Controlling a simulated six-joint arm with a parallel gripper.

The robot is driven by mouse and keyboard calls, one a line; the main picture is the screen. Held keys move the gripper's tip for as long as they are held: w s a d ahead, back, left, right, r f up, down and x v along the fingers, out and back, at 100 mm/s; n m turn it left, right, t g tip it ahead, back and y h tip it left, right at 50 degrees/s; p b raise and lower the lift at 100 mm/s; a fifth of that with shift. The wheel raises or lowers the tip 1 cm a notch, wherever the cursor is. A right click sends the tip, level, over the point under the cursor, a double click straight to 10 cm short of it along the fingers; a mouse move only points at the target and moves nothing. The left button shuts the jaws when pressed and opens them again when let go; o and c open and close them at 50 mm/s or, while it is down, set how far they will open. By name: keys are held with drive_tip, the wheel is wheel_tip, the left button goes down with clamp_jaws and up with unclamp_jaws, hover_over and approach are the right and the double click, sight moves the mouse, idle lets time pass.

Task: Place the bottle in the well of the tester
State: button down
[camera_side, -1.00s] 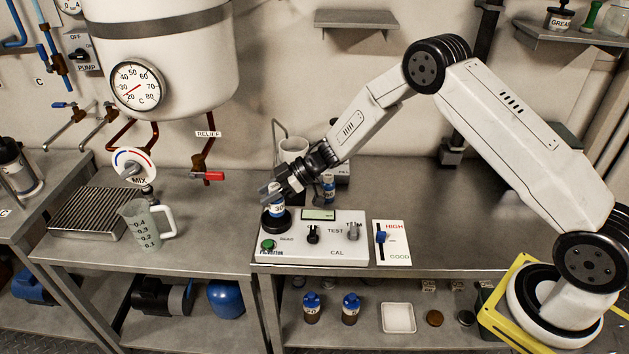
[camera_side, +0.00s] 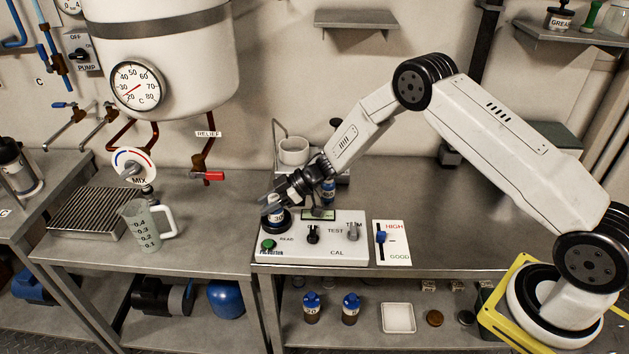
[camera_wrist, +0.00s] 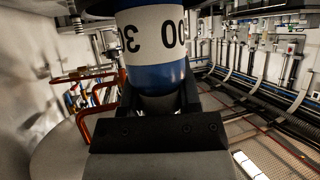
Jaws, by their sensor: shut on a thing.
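My gripper (camera_side: 275,204) is shut on a bottle (camera_side: 272,209) with a white label and a blue band. In the wrist view the bottle (camera_wrist: 155,40) fills the upper middle, its label reading upside down. The tester (camera_side: 312,251) is a white box with a display, knobs and a green READ button (camera_side: 268,245). Its black round well (camera_side: 279,222) is at the back left of its top. The bottle is at the well, with its lower end down in or just over the ring; I cannot tell how deep, as the gripper hides part of it.
A card with a HIGH to GOOD scale (camera_side: 391,248) lies right of the tester. Another blue-capped bottle (camera_side: 328,190) stands behind the tester. A jug (camera_side: 146,222) stands on the bench to the left. The bench at right is clear.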

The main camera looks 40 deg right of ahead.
drive_tip(key=shift+c, duration=1.5)
unclamp_jaws()
drive_tip(key=shift+f, duration=0.15)
drive_tip(key=shift+r, duration=0.2)
drive_tip(key=v, duration=1.2)
